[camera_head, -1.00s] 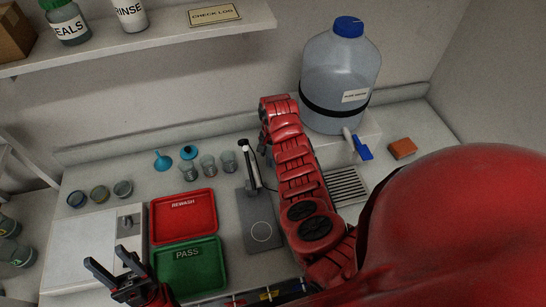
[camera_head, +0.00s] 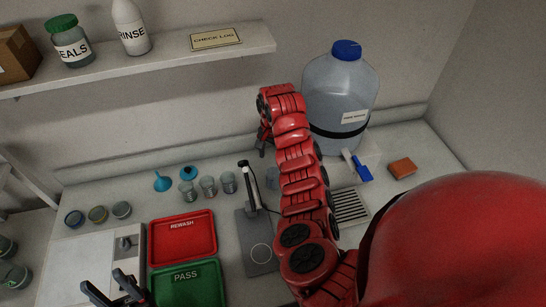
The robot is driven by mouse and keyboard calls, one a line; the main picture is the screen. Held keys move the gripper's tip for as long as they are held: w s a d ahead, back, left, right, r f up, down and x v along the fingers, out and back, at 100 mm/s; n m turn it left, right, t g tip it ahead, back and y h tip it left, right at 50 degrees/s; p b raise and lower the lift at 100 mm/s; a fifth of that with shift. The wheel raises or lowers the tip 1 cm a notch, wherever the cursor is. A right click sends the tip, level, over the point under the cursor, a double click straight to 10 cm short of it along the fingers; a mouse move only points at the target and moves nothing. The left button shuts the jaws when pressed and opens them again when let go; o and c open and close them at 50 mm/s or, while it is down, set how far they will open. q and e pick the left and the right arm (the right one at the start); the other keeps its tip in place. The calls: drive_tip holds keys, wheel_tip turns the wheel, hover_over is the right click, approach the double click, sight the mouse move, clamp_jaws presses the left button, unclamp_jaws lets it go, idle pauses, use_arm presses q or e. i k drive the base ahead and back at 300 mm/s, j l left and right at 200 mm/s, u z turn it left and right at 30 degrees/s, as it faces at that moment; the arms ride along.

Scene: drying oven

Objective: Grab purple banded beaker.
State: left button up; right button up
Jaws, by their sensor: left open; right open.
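Three small clear beakers (camera_head: 208,187) stand in a row behind the red tray. Three more small round vessels stand at the far left: one with a blue tint (camera_head: 74,218), one yellowish (camera_head: 98,214) and one grey (camera_head: 121,210). Another grey vessel (camera_head: 272,178) is partly hidden by my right arm. I cannot make out a purple band on any of them. My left gripper (camera_head: 102,281) is open and empty at the bottom left, in front of the far-left vessels. My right gripper (camera_head: 263,141) is near the back wall, left of the big jug; its dark fingers are partly hidden.
A red REWASH tray (camera_head: 182,252) and green PASS tray (camera_head: 190,296) lie in the middle. A grey stand (camera_head: 257,243), blue funnels (camera_head: 162,182), a jug (camera_head: 340,95), a drain grille (camera_head: 350,207) and an orange block (camera_head: 402,168) surround my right arm. A shelf (camera_head: 160,58) overhangs the back.

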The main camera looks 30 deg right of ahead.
sight(228, 179)
drive_tip(key=k, duration=1)
